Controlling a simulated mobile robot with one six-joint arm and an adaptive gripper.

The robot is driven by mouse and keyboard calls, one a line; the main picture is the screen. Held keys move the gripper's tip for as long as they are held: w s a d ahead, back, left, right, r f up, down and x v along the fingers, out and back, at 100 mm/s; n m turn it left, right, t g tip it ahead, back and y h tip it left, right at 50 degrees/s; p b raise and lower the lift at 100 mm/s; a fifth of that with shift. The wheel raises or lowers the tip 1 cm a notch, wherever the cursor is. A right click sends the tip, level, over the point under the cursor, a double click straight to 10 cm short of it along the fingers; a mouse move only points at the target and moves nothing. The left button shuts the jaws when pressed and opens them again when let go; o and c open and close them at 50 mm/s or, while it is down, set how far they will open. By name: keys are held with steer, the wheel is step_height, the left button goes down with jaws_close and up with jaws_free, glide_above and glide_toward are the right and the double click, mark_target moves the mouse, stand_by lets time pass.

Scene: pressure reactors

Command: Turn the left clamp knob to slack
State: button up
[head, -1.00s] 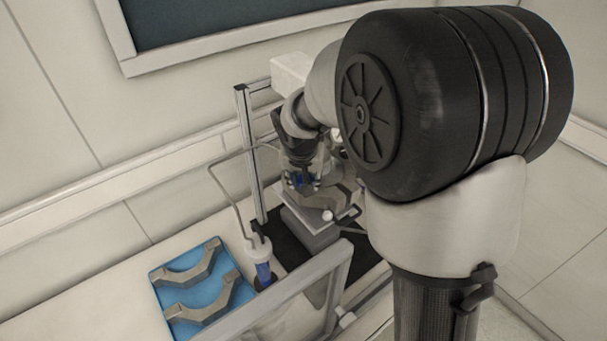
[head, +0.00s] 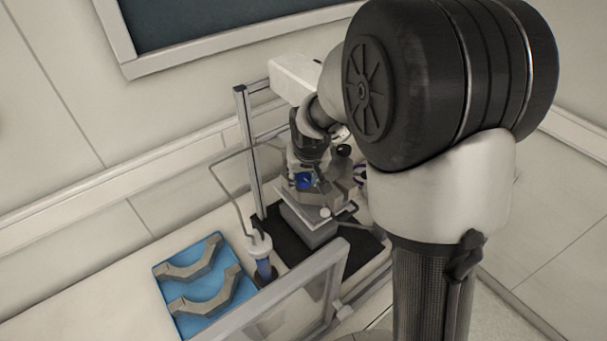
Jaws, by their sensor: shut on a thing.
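The reactor (head: 333,191) stands on a grey block over a black mat, partly hidden by my arm. The left clamp knob (head: 303,181) is a small blue piece on the reactor's left front side. My gripper (head: 306,173) points down and is shut on this knob; its fingers are small and partly hidden here.
A blue tray (head: 206,322) with two grey clamp halves (head: 198,292) lies at the left. A clear framed panel (head: 300,300) stands in front of the reactor. A metal post (head: 249,150) and a thin bent tube (head: 222,185) rise behind and left.

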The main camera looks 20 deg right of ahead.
steer(key=o, duration=1.1)
steer(key=shift+c, duration=0.2)
steer(key=v, duration=1.2)
